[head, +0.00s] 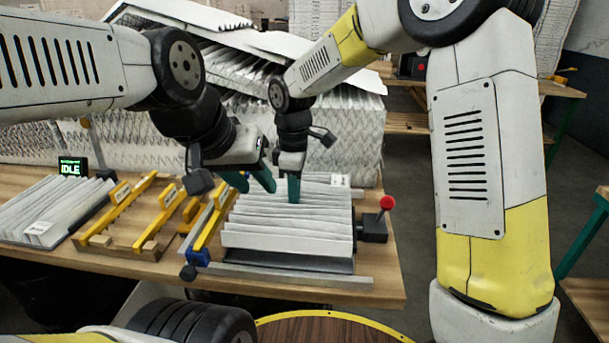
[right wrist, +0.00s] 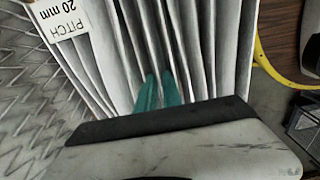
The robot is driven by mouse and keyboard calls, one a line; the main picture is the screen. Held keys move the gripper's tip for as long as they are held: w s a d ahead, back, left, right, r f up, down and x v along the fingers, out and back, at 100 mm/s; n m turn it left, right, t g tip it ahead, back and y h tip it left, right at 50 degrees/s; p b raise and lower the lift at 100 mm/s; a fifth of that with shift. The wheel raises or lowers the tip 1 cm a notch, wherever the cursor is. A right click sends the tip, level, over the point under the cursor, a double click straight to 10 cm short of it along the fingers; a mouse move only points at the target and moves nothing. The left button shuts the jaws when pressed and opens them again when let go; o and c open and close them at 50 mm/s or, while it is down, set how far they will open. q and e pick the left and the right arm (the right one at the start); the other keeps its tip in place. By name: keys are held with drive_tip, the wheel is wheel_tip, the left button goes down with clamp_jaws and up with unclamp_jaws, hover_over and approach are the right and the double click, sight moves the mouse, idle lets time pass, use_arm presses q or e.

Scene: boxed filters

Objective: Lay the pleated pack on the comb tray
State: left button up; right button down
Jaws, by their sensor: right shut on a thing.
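The white pleated pack (head: 285,222) lies in a flat metal fixture on the bench, its pleats running across. My right gripper (head: 294,189) points down into the far part of this pack and is shut on a pleat. In the right wrist view its green fingertips (right wrist: 159,91) sit close together among the pleats (right wrist: 205,50). My left gripper (head: 249,180) is open, its fingers apart just left of the pack's far part. The comb tray (head: 128,245), wooden with yellow toothed bars, stands empty left of the pack.
A red-knobbed clamp (head: 386,204) stands right of the fixture. Large stacks of pleated media (head: 340,130) block the back of the bench.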

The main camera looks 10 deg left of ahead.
drive_tip(key=shift+w, duration=0.3)
drive_tip(key=shift+f, duration=2.65)
drive_tip(key=shift+f, duration=0.25)
drive_tip(key=c, duration=1.8)
unclamp_jaws()
drive_tip(key=shift+r, duration=0.1)
drive_tip(key=shift+r, duration=2.15)
